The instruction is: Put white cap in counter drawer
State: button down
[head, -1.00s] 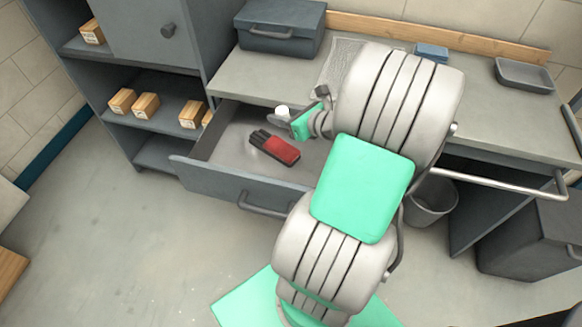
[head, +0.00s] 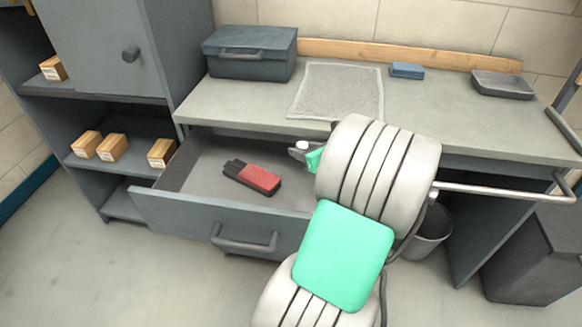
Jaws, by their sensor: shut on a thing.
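The counter drawer (head: 215,208) is pulled open below the counter. A red and black object (head: 252,177) lies inside it. My gripper (head: 298,149) is over the right rear part of the open drawer, near the counter's front edge. It is shut on the small white cap (head: 302,144), of which only a little shows. My arm hides the right end of the drawer and part of the gripper.
The counter (head: 250,98) carries a grey toolbox (head: 250,52), a mesh mat (head: 340,90), a blue block (head: 407,69) and a shallow tray (head: 502,85). Shelves with small boxes (head: 112,147) stand at left. A bin (head: 432,232) is below the counter. The drawer's left part has free room.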

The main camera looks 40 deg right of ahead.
jog(key=b, duration=0.1)
send_over(292, 171)
notch_tip(292, 171, down, 5)
jog(key=shift+s+r, duration=0.1)
jog(key=shift+s, duration=0.05)
jog(key=f, duration=0.1)
jog(key=f+b, duration=0.1)
jog(key=f, duration=0.2)
jog(key=shift+w+d+b, duration=0.1)
jog(key=shift+w+b, duration=0.15)
jog(key=shift+b, duration=0.05)
jog(key=shift+r, duration=0.2)
jog(key=c, duration=0.9)
grip_release()
jog(key=shift+f, duration=0.15)
